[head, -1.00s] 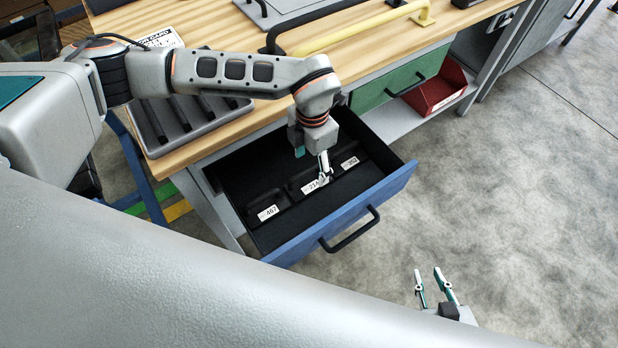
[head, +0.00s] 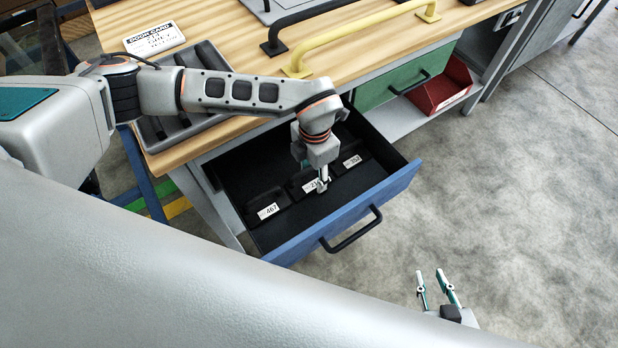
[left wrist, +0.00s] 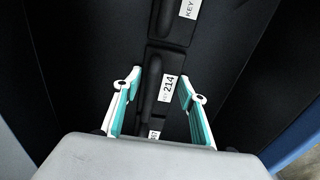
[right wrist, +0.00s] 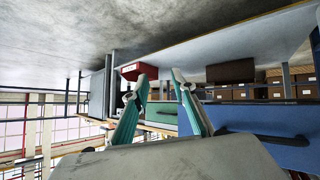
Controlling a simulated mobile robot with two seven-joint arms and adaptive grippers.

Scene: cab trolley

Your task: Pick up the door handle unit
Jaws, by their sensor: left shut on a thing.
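Black door handle units with white key labels lie in a row in the open blue drawer (head: 345,228). The middle unit (left wrist: 150,88) has a raised black grip and a label reading 214. My left gripper (head: 322,188) points down into the drawer at this unit. My right gripper (head: 437,280) is open and empty over the floor.
The wooden bench top (head: 235,50) carries a grey slotted tray (head: 205,62), a door card (head: 154,38), a black handle bar (head: 310,20) and a yellow one (head: 360,35). A green drawer (head: 405,82) and a red bin (head: 440,88) are at right. Floor in front is clear.

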